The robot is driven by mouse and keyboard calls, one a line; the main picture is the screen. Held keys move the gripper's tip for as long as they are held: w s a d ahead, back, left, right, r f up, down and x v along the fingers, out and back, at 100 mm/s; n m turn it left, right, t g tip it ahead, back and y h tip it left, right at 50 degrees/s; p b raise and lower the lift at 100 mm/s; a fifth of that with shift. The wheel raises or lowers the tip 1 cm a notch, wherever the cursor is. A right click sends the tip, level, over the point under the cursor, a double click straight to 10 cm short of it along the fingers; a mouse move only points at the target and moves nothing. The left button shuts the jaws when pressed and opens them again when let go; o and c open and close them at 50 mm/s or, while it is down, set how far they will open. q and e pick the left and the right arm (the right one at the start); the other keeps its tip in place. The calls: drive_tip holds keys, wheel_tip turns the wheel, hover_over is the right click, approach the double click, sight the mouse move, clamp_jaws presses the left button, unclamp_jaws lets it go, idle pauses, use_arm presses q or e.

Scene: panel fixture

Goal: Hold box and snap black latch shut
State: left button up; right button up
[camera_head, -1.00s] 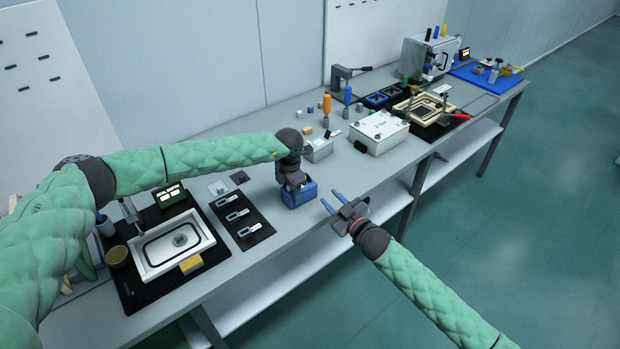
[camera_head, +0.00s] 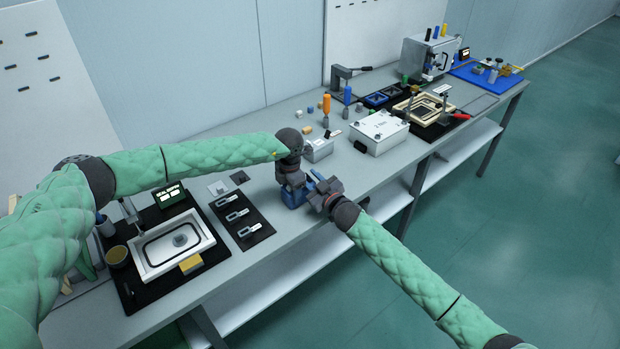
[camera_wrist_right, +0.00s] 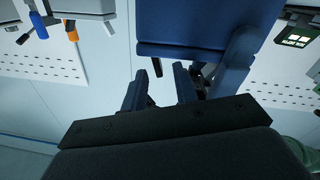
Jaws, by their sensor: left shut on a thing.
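The blue box (camera_head: 293,199) sits at the front edge of the bench, mostly hidden by my grippers. In the right wrist view it fills the top middle (camera_wrist_right: 205,22). My left gripper (camera_head: 289,184) is shut on the box from above; part of it shows beside the box in the right wrist view (camera_wrist_right: 234,62). My right gripper (camera_head: 314,184) is close against the right side of the box. In the right wrist view its fingers (camera_wrist_right: 160,86) stand apart just below the box. A small dark piece shows between them; I cannot tell whether it is the black latch.
A black mat (camera_head: 243,222) with several grey clips lies left of the box, beside a white framed tray (camera_head: 150,262). A small grey box (camera_head: 318,150) and a larger white box (camera_head: 379,133) stand behind to the right. The bench front (camera_head: 345,188) is clear.

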drive_tip(key=shift+w+a, duration=0.2)
drive_tip(key=shift+w, duration=0.1)
clamp_jaws()
drive_tip(key=shift+s+a+f+n, duration=0.1)
drive_tip(key=shift+a+n, duration=0.1)
drive_tip(key=shift+n, duration=0.9)
unclamp_jaws()
